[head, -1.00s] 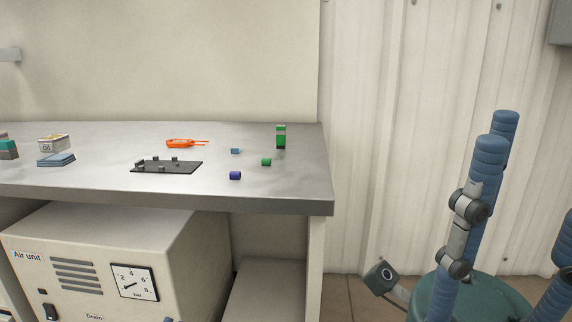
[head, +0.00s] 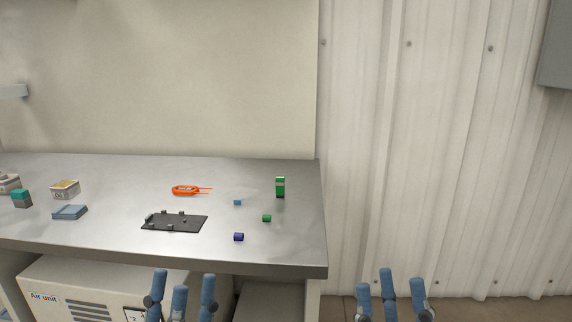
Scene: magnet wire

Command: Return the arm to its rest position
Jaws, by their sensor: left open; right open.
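My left gripper (head: 181,290) shows at the bottom of the head view, in front of the workbench and below its front edge. Its fingers point up and are spread apart, with nothing between them. My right gripper (head: 391,288) shows at the bottom, right of the workbench, in front of the wall. It is also open and empty. Both grippers are apart from the bench and its objects. The arms behind the fingers are cut off by the lower picture edge.
The metal workbench (head: 100,232) carries a black plate (head: 174,223) with small pegs, an orange tool (head: 186,190), a green block (head: 280,187), and small blue (head: 239,237) and green (head: 267,218) cylinders. Boxes stand at left. An air unit (head: 80,285) is below. The corrugated wall (head: 430,150) is at right.

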